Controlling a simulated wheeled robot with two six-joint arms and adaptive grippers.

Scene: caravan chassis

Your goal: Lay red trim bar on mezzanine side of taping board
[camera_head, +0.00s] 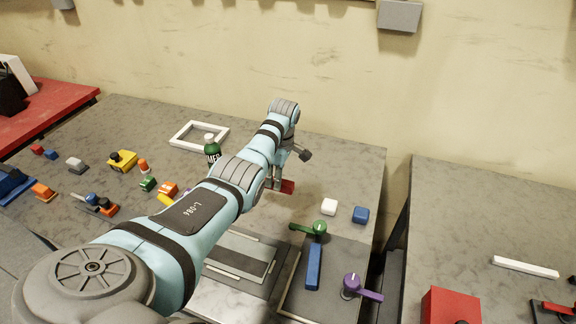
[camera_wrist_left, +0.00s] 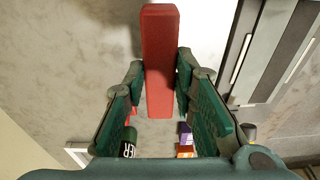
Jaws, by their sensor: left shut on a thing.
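A red trim bar (camera_wrist_left: 160,62) is clamped between the fingers of my left gripper (camera_wrist_left: 160,75). In the head view its red end (camera_head: 287,186) shows beside my left gripper (camera_head: 277,181), above the grey table. My left arm hides part of the table. A dark board (camera_head: 279,268) with a grey panel and pale strips lies nearer and left. A second dark board (camera_head: 336,264) carries a blue bar (camera_head: 314,266), a green lever clamp (camera_head: 312,228) and a purple lever clamp (camera_head: 358,287). I cannot tell which is the taping board. My right gripper is out of view.
A white block (camera_head: 329,206) and a blue block (camera_head: 361,214) stand right of the gripper. A green bottle (camera_head: 211,149) and white frame (camera_head: 184,138) are behind my arm. Small coloured parts lie left. A gap separates the right table (camera_head: 480,215), which holds a red box (camera_head: 449,306).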

